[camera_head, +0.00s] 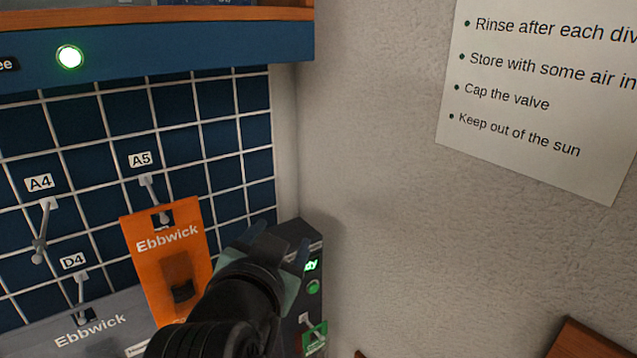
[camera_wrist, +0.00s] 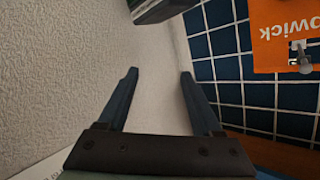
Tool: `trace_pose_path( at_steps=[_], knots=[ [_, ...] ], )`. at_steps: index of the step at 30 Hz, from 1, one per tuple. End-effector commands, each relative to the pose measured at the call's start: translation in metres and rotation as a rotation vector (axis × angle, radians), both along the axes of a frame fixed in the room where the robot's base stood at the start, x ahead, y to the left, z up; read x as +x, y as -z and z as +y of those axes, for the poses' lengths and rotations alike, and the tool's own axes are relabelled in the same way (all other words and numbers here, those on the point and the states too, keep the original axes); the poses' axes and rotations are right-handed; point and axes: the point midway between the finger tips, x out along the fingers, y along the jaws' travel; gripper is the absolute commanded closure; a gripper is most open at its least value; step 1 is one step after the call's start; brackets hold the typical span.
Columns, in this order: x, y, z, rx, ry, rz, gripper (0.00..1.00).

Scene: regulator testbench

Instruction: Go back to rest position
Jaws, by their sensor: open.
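My gripper (camera_head: 280,243) is in the lower middle of the head view, at the right edge of the blue grid panel. Its fingers are apart with nothing between them, which also shows in the wrist view (camera_wrist: 158,75). An orange Ebbwick package (camera_head: 166,256) hangs on the hook labelled A5, just left of my gripper. Part of it shows at the top right of the wrist view (camera_wrist: 278,35). My gripper and arm hide part of the package's lower right and part of a black device (camera_head: 314,262) with green lights.
The blue grid panel (camera_head: 118,118) has a bare hook labelled A4 (camera_head: 44,228) and a grey Ebbwick package (camera_head: 60,335) below D4. A blue shelf edge (camera_head: 180,45) juts above. A plain wall with a printed sheet (camera_head: 545,90) is right. A wooden edge (camera_head: 585,343) shows lower right.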

Motion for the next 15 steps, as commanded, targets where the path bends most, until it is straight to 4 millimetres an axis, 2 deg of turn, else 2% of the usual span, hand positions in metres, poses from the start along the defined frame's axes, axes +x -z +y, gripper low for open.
trace_pose_path(
  at_steps=[1,3,6,9,12,15],
  knots=[
    [-0.003,-0.039,-0.008,-0.031,-0.026,-0.122,0.33],
    [-0.014,-0.092,-0.016,-0.092,-0.057,-0.294,0.33],
    [-0.043,-0.161,-0.027,-0.186,-0.071,-0.529,0.33],
    [-0.080,-0.217,-0.038,-0.277,-0.056,-0.736,0.33],
    [-0.114,-0.255,-0.045,-0.349,-0.029,-0.892,0.33],
    [-0.140,-0.277,-0.048,-0.398,-0.004,-0.993,0.33]
  ],
)
